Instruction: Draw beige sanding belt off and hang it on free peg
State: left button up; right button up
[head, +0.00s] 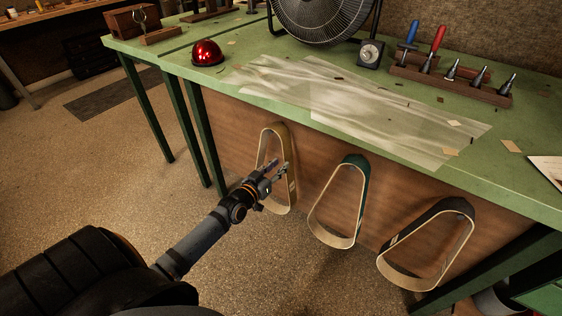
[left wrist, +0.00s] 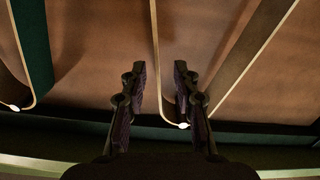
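The beige sanding belt (head: 263,150) hangs as a long loop on the brown front panel, leftmost of three belts in the head view. My left gripper (head: 281,168) is in front of it, at its right strand. In the left wrist view, my left gripper (left wrist: 160,68) is open, with the pale edge of a belt strand (left wrist: 155,40) between its fingers in the picture. I cannot tell whether they touch it. The belt's peg is not clearly visible, and I cannot make out a free peg. My right gripper is not in view.
A teal belt (head: 355,180) and a dark belt (head: 460,206) hang to the right. The green bench top (head: 230,92) overhangs the panel. It carries a fan (head: 320,15), a red dome (head: 207,52) and a tool rack (head: 440,82).

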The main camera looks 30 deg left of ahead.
pick_arm(q)
jog(key=s+p, duration=0.1)
jog(key=s, duration=0.2)
jog(key=shift+a+r, duration=0.1)
jog(key=shift+r, duration=0.05)
dwell(1.3)
